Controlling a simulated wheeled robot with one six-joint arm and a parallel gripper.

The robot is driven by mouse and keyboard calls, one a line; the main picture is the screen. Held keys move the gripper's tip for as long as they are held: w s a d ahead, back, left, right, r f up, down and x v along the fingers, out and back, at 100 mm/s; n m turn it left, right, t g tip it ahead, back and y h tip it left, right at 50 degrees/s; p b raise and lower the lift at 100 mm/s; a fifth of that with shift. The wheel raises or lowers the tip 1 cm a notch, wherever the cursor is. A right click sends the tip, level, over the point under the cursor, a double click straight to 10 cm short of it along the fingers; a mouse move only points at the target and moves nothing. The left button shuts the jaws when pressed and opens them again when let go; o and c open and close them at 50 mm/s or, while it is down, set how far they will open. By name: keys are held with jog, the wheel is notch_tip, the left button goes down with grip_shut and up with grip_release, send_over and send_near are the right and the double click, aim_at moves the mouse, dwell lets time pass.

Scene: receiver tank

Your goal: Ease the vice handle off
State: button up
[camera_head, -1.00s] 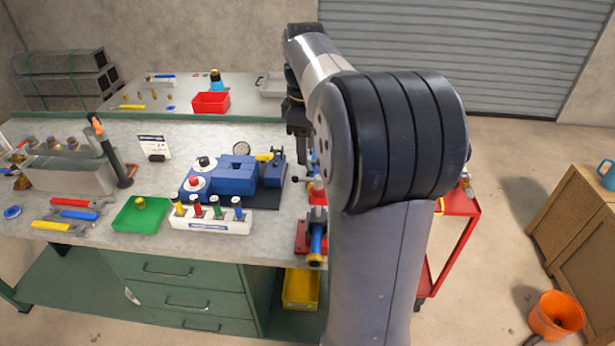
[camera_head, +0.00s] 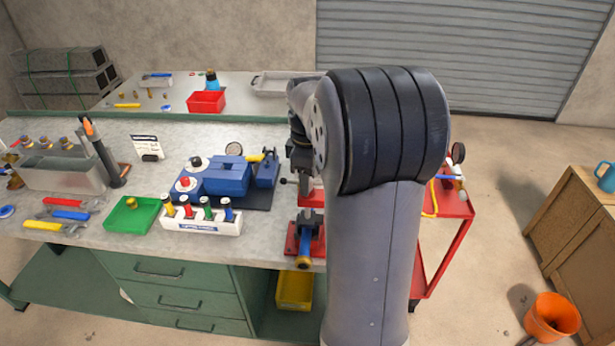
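A red and blue vice (camera_head: 305,240) is at the right front edge of the bench, with a brass-coloured end facing the front. Part of its red body shows behind, beside my arm. A thin bar with a dark ball end (camera_head: 284,181) sticks out to the left near it; I cannot tell whether this is the vice handle. My gripper (camera_head: 300,160) is a dark shape above the back of the vice, mostly hidden by my arm. Its fingertips, and any contact with the handle, cannot be made out.
A blue machine (camera_head: 227,178) on a dark mat stands left of the vice. In front of it are a white rack (camera_head: 200,221) of coloured bottles and a green tray (camera_head: 133,215). A red cart (camera_head: 452,200) stands right of my arm. A yellow bin (camera_head: 295,289) is under the bench.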

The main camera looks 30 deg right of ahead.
grip_shut()
jog(key=shift+r+m, duration=0.1)
jog(key=shift+m, duration=0.2)
jog(key=m+p, duration=0.1)
jog(key=m, duration=0.3)
jog(key=m+p, duration=0.1)
jog(key=m, duration=0.8)
jog(key=shift+p, duration=0.35)
jog(key=m, duration=0.4)
jog(key=shift+m, duration=0.3)
